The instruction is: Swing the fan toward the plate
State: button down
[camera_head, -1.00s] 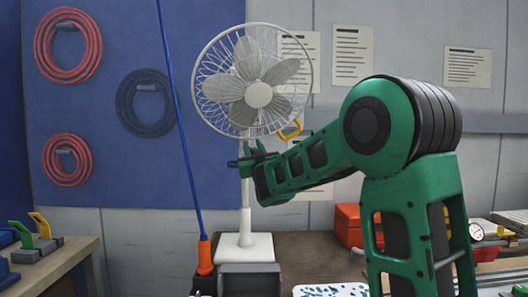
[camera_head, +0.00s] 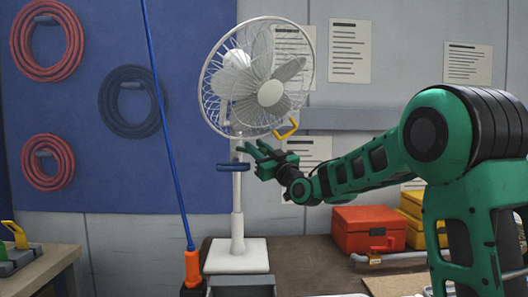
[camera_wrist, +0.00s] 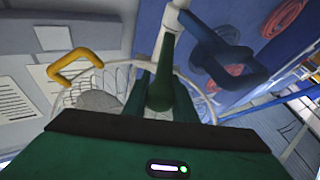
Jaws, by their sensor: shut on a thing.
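The white fan (camera_head: 262,90) stands on a square white base, its caged head facing forward and slightly right. A yellow handle (camera_head: 286,128) sits low on its cage; it also shows in the wrist view (camera_wrist: 75,66). A blue handle (camera_head: 233,167) sits on the fan's pole and shows in the wrist view (camera_wrist: 228,55). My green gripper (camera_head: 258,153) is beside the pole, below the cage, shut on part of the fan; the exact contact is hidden. In the wrist view the fingers (camera_wrist: 163,85) overlap the pole and cage. A white sliver (camera_head: 345,295) at the bottom edge may be the plate.
A grey box (camera_head: 241,286) stands before the base. A red toolbox (camera_head: 368,230) and yellow case (camera_head: 412,218) stand right. Hoses hang on the blue panel. Some tabletop is clear right of the base.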

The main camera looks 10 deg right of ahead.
jog(key=shift+w+d+f, duration=0.1)
jog(key=shift+d, duration=0.1)
dwell(0.3)
jog(key=c, duration=1.5)
grip_release()
jog(key=v, duration=1)
jog(key=shift+s+d+f, duration=0.15)
jog(key=shift+s+d, duration=0.05)
jog(key=shift+s, duration=0.05)
jog(key=shift+f, duration=0.1)
